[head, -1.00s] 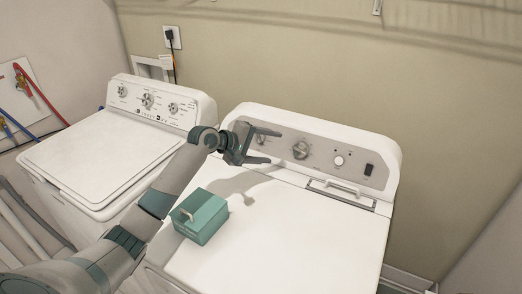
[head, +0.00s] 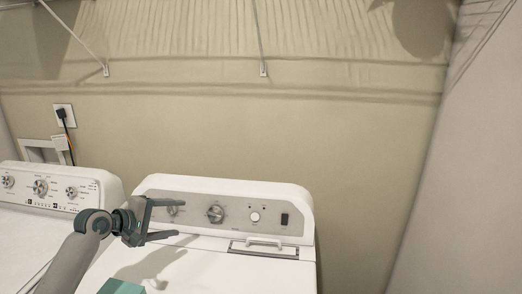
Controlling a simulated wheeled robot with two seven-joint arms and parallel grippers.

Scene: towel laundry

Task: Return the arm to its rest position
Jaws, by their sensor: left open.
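My left arm comes in from the lower left in the head view. Its gripper (head: 163,220) is open and empty, with its two fingers pointing right. I cannot tell the exact gap to the panel. My right gripper is not in view.
A second white machine (head: 25,235) stands at the left. A teal box (head: 122,287) on the right-hand machine's top is cut off by the bottom edge. A wall outlet (head: 64,116) with a black plug is behind. Shelf brackets (head: 263,69) hang above. The wall area at right is clear.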

